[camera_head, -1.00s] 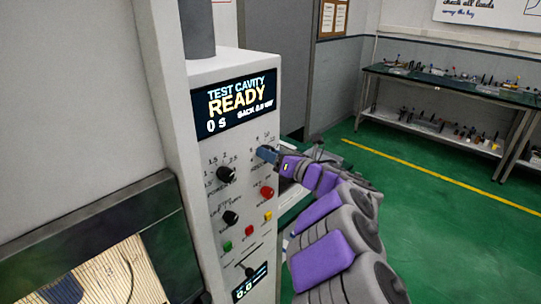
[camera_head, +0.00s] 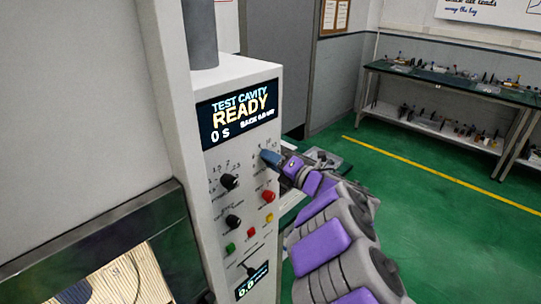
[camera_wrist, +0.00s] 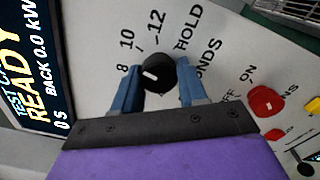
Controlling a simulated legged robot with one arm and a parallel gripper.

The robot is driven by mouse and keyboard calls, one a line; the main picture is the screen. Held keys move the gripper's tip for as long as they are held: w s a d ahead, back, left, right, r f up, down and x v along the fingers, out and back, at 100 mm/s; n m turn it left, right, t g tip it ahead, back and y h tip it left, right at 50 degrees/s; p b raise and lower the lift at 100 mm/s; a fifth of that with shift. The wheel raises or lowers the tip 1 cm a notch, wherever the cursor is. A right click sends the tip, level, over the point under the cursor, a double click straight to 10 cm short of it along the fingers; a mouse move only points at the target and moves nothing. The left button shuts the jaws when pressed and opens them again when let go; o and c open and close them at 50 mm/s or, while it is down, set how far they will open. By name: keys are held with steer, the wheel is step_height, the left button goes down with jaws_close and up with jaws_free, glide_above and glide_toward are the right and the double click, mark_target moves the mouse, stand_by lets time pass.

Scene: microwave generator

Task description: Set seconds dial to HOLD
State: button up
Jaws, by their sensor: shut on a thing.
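The seconds dial (camera_wrist: 158,72) is a black round knob with a short white mark, seen in the wrist view. Numbers 8, 10 and 12 and the word HOLD (camera_wrist: 189,27) are printed around it. HOLD lies to its upper right. The white mark appears nearer the left side of the knob; its exact setting is hard to read. My gripper (camera_wrist: 160,90) is shut on the dial, with a blue finger on each side. In the head view my gripper (camera_head: 270,158) reaches the panel's upper right and hides the dial.
The display (camera_head: 238,112) reads TEST CAVITY READY, 0 S. Close by on the panel are a red knob (camera_head: 268,196), two black knobs (camera_head: 230,182) and small green, red and yellow buttons. A bench with tools (camera_head: 455,85) stands far right, beyond open green floor.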

steer(key=m+p, duration=0.4)
steer(key=shift+m, duration=0.3)
steer(key=m+p, duration=0.5)
steer(key=shift+d+m, duration=0.1)
steer(key=shift+m, duration=0.2)
steer(key=shift+c, duration=0.2)
steer(key=m+p, duration=0.9)
steer(key=p, duration=0.1)
steer(key=shift+m, duration=0.5)
steer(key=shift+r, duration=0.1)
steer(key=o, duration=1.1)
steer(key=shift+w, duration=0.1)
steer(key=shift+c, duration=0.2)
